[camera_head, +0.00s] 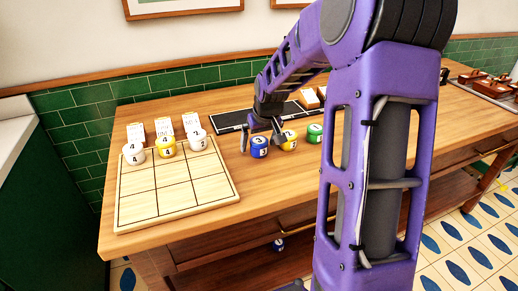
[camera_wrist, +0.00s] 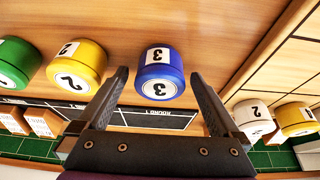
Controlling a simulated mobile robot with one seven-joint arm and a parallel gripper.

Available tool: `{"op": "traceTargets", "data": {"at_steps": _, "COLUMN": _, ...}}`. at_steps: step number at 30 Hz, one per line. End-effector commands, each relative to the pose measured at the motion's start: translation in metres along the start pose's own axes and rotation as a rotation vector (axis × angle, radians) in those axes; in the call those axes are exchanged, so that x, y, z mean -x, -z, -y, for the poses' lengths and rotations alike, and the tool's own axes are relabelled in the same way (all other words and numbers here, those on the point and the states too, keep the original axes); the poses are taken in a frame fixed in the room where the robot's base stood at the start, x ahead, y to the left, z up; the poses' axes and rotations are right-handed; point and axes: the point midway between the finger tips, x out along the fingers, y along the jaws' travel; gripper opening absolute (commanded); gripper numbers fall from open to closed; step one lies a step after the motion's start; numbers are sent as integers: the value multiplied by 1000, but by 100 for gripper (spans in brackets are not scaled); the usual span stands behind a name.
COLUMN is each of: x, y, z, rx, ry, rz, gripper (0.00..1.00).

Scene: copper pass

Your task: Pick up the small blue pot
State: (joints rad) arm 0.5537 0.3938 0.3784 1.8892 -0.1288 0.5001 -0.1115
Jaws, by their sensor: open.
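The small blue pot (camera_head: 259,147) stands on the wooden counter, between the gridded board and a yellow pot. It has white labels marked 3. In the wrist view the blue pot (camera_wrist: 160,75) sits just beyond the fingertips, about midway between them. My gripper (camera_head: 262,142) is open and empty, with its fingers around or close to the blue pot in the head view. In the wrist view both fingers of my gripper (camera_wrist: 160,80) are spread apart, with a gap to the pot on each side. I cannot tell whether either finger touches it.
A yellow pot (camera_head: 289,140) and a green pot (camera_head: 315,133) stand to the right, close by. A gridded wooden board (camera_head: 130,200) with several pots on its back row lies to the left. A black mat (camera_head: 230,121) lies behind. Another blue pot (camera_head: 278,245) sits on the lower shelf.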

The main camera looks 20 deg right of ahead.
Motion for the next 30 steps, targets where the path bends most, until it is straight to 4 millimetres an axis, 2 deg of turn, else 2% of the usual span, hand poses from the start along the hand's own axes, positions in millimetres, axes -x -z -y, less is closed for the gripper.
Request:
{"op": "traceTargets", "data": {"at_steps": 5, "x": 0, "y": 0, "z": 0, "rx": 0, "ry": 0, "rz": 0, "gripper": 100}}
{"op": "traceTargets", "data": {"at_steps": 21, "x": 0, "y": 0, "z": 0, "rx": -1, "ry": 0, "rz": 1, "gripper": 5}}
{"op": "traceTargets", "data": {"at_steps": 30, "x": 6, "y": 3, "z": 0, "rx": -1, "ry": -1, "rz": -1, "gripper": 3}}
